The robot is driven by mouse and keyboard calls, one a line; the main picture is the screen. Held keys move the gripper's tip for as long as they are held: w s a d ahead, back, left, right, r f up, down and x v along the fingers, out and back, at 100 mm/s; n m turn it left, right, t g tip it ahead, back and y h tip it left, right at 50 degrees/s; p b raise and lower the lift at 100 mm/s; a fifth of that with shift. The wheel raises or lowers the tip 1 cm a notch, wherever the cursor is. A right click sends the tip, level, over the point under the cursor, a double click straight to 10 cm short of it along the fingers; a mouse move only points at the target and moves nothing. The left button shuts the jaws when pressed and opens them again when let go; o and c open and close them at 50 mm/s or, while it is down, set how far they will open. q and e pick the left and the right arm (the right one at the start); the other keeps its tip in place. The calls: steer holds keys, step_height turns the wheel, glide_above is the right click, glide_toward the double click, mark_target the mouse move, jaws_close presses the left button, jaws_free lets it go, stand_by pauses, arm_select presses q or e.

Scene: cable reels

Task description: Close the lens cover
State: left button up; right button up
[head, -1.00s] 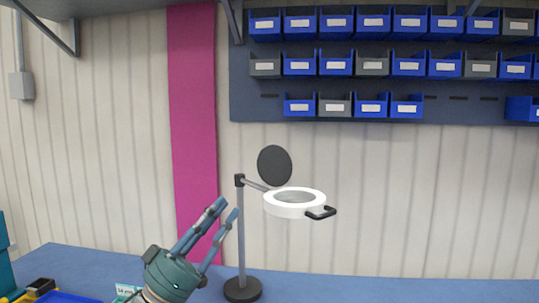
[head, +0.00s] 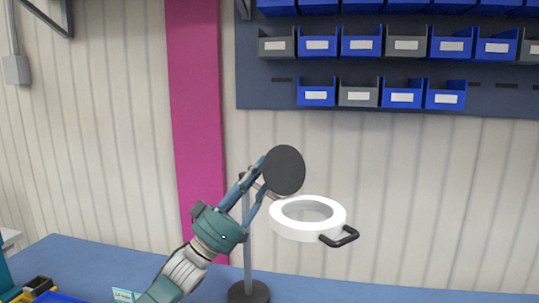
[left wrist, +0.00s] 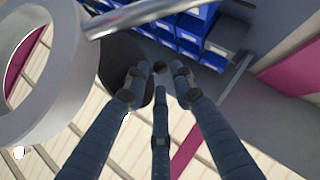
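The lens cover (head: 285,170) is a dark round disc raised above the white ring-shaped lens head (head: 273,222), whose black handle (head: 340,238) points right. The lamp's pole (head: 247,262) stands on a round black base. My left gripper (head: 263,175) is open, with its fingertips just left of the cover and partly hidden behind it. In the left wrist view the cover (left wrist: 115,58) lies behind the left fingertip of the gripper (left wrist: 160,78), and the white ring (left wrist: 68,95) is at the left. I cannot tell whether a finger touches the cover. My right gripper is not in view.
A metal rod (left wrist: 145,15) of the lamp crosses near the fingers in the left wrist view. The blue table (head: 370,290) looks clear right of the lamp base. Blue and grey bins (head: 318,95) hang on the wall behind. A blue tray lies at the lower left.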

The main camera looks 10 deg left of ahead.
arm_select(q)
steer(key=shift+p+x, duration=0.35)
steer(key=shift+x, duration=0.95)
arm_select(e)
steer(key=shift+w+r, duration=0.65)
arm_select(q)
steer(key=c, duration=0.6)
jaws_close()
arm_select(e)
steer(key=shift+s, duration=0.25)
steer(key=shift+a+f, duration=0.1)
